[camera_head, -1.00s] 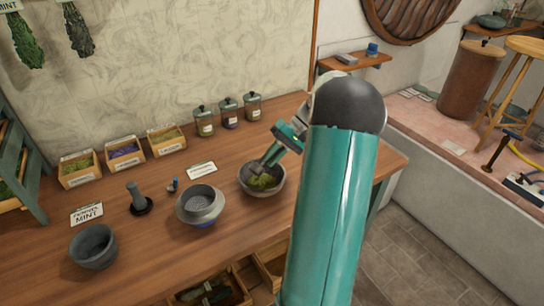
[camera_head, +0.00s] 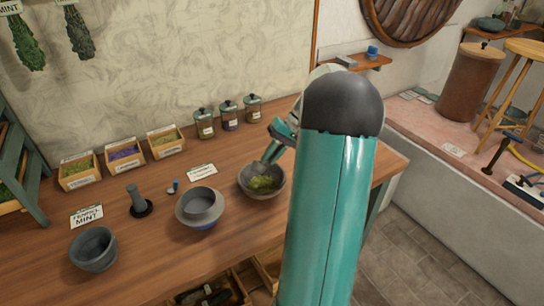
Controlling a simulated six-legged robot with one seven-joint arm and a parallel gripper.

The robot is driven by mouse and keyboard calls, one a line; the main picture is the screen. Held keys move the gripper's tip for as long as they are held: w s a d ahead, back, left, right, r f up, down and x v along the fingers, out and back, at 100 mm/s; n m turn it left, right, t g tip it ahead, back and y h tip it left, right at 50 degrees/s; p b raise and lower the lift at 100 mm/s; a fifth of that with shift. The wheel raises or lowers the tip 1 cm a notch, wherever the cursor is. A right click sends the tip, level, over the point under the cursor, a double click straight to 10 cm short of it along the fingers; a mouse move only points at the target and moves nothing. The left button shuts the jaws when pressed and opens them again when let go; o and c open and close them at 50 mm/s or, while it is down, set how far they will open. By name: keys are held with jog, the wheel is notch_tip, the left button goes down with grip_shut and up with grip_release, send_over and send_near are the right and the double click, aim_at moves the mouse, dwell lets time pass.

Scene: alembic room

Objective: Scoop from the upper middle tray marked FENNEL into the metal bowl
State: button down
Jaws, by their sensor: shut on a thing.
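A grey metal-looking bowl (camera_head: 279,191) with green-yellow herbs in it stands on the wooden bench, left of my teal arm. My gripper (camera_head: 280,132) is above its back rim, partly hidden by my arm, and shut on a grey scoop (camera_head: 271,151). The scoop tilts steeply down with its lower end over or in the herbs; contact is unclear. Three small wooden trays stand in a row by the wall: left with green (camera_head: 79,181), middle with purple (camera_head: 126,162), right with yellow-green (camera_head: 168,150). Their labels are too small to read surely.
A wide-rimmed grey vessel (camera_head: 200,206), a dark bowl (camera_head: 93,250), a pestle (camera_head: 136,199) and a MINT card (camera_head: 87,215) stand left of the herb bowl. Several lidded jars (camera_head: 229,117) line the wall behind. Open drawers (camera_head: 222,290) show below the front edge.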

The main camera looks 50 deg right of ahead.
jog(key=h, duration=0.3)
jog(key=r+n+h, duration=0.1)
jog(key=h, duration=0.6)
jog(key=shift+r+n, duration=0.3)
